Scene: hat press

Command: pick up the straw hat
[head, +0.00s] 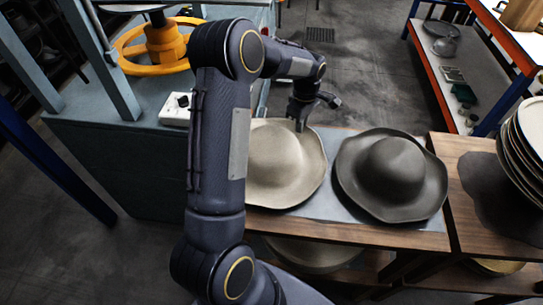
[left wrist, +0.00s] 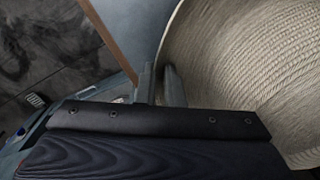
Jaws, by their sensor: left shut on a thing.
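The straw hat (head: 287,163) is pale and wide-brimmed and lies on the wooden table, partly hidden behind my left arm. Its woven straw fills the right of the left wrist view (left wrist: 250,60). My left gripper (head: 300,122) points down at the hat's far brim edge and is shut on that brim. In the left wrist view the two fingers (left wrist: 160,85) are at the hat's edge, one on each side. My right gripper is not seen in either view.
A dark grey felt hat (head: 392,178) lies just right of the straw hat on a grey sheet. A stack of plates or hat brims (head: 528,140) stands at the far right. A press with an orange wheel (head: 160,45) is at the upper left. A shelf (head: 455,70) stands at the back right.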

